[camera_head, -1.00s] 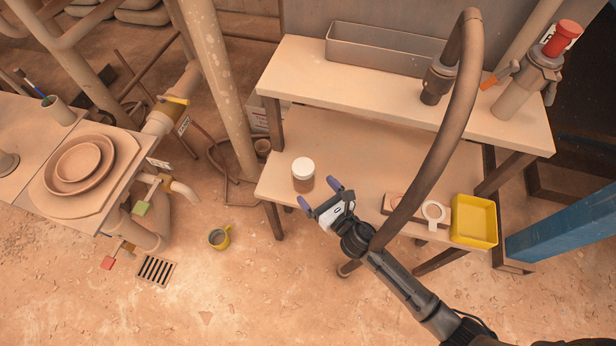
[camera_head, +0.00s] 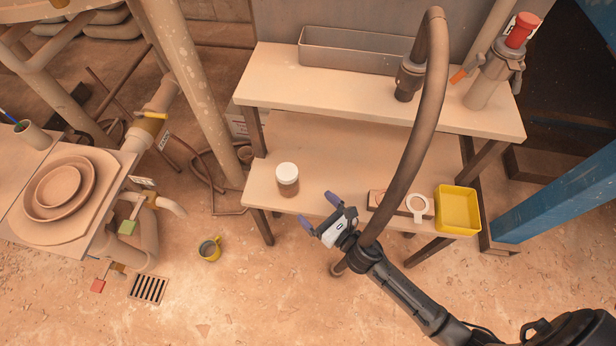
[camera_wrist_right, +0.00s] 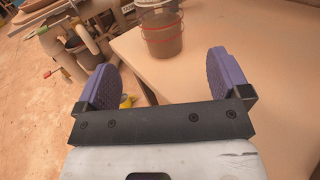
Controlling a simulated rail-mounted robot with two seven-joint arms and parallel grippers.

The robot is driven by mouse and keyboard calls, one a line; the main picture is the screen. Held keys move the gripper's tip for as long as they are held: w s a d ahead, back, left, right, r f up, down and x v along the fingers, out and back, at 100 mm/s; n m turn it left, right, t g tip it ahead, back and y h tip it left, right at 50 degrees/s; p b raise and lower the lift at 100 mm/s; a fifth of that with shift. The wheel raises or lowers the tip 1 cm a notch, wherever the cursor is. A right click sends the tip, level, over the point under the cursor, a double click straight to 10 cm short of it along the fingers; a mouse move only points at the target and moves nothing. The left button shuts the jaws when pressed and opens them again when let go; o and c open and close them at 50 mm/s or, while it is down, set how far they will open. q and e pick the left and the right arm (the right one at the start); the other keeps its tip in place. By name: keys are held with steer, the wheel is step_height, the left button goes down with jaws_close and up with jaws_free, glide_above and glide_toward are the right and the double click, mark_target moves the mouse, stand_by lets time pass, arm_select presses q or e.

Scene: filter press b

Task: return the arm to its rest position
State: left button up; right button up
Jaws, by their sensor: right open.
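My right gripper (camera_head: 319,213) is open and empty. In the head view it appears by the front edge of the lower bench shelf (camera_head: 325,160), with its purple fingers apart. A jar (camera_head: 288,180) with a white lid stands upright on that shelf, to the left of the gripper and apart from it. In the right wrist view the jar (camera_wrist_right: 162,36) shows beyond the two spread fingers, with nothing between the fingertips. My right arm reaches in from the lower right. My left gripper does not show in any view.
A thick hose (camera_head: 425,130) hangs down close to my right arm. A yellow bin (camera_head: 457,209) and a white ring-shaped item (camera_head: 417,204) sit on the shelf's right end. A yellow mug (camera_head: 209,249) and a drain grate (camera_head: 148,289) are on the open floor at left.

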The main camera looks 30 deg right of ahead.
steer(key=s+d+r+m+g+h+p, duration=0.35)
steer(key=r+m+p, duration=0.3)
steer(key=m, duration=0.45)
steer(key=s+d+r+m+g+h+p, duration=0.2)
steer(key=s+r+m+h+p, duration=0.15)
steer(key=r+m+p, duration=0.5)
steer(key=s+a+r+m+g+y+p, duration=0.1)
steer(key=s+a+r+m+g+p, duration=0.1)
steer(key=s+r+m+g+p, duration=0.5)
steer(key=s+a+r+m+g+y+p, duration=0.1)
steer(key=s+r+m+y+p, duration=0.15)
steer(key=s+m+p, duration=0.5)
step_height(320, 180, up, 37)
steer(key=s+m+p, duration=0.1)
steer(key=m+p, duration=0.1)
steer(key=p, duration=3.1)
steer(key=shift+f+m+h+p, duration=0.2)
steer(key=shift+m+h+p, duration=0.1)
steer(key=shift+m+h, duration=0.1)
